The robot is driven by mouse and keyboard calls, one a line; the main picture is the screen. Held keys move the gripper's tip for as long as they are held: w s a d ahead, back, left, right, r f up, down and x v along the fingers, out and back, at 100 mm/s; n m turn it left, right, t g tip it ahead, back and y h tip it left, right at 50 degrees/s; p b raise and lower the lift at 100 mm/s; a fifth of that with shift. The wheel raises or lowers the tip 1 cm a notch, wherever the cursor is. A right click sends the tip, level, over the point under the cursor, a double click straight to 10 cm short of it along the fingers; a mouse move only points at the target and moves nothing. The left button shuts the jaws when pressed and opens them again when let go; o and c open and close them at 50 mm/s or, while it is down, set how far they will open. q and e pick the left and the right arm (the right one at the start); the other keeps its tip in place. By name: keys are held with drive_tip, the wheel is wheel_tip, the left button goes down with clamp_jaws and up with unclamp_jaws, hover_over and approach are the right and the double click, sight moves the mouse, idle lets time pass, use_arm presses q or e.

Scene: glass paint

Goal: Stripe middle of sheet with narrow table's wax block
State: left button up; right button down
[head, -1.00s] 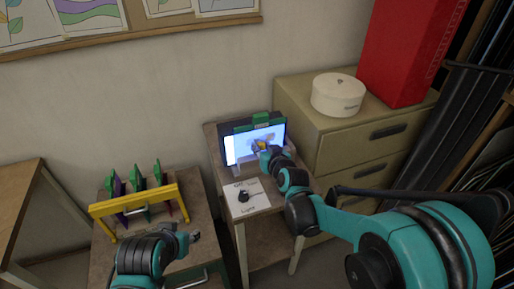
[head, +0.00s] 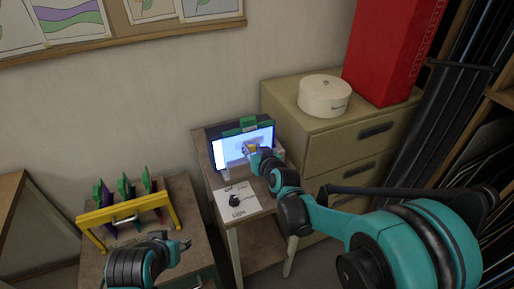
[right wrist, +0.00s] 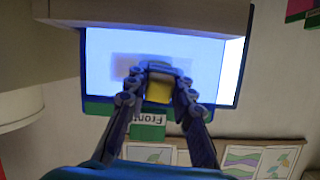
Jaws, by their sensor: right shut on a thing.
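A sheet (head: 230,156) stands upright in a dark frame with a green clip on top, brightly lit, on the narrow table. It also fills the top of the right wrist view (right wrist: 105,45). My right gripper (head: 250,149) is shut on a yellow wax block (right wrist: 158,91) in front of the sheet's middle; whether the block touches it I cannot tell. A greyish band (right wrist: 125,68) shows on the sheet around the fingers; I cannot tell whether it is wax or shadow. My left gripper (head: 181,245) is low at the left, by the yellow rack; its finger opening is unclear.
A card with a black switch (head: 235,200) lies before the sheet. A yellow rack (head: 127,209) with green-topped panels stands on a left table. A drawer cabinet (head: 345,130) with a round white box (head: 324,96) and a red box (head: 390,50) is at the right.

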drive_tip(key=shift+s+a, duration=0.2)
drive_tip(key=shift+a, duration=0.55)
drive_tip(key=shift+s+a, duration=0.25)
drive_tip(key=shift+a, duration=0.45)
drive_tip(key=shift+s+a, duration=0.2)
drive_tip(key=shift+a, duration=0.55)
drive_tip(key=shift+s, duration=0.1)
drive_tip(key=shift+s, duration=0.25)
drive_tip(key=shift+s+d, duration=0.3)
drive_tip(key=shift+s, duration=0.55)
drive_tip(key=shift+s+d, duration=0.3)
drive_tip(key=shift+s, duration=0.5)
drive_tip(key=shift+s+d, duration=0.3)
drive_tip(key=shift+s, duration=0.55)
drive_tip(key=s, duration=0.1)
drive_tip(key=s+d, duration=0.1)
drive_tip(key=shift+s+p, duration=0.35)
drive_tip(key=shift+s, duration=0.05)
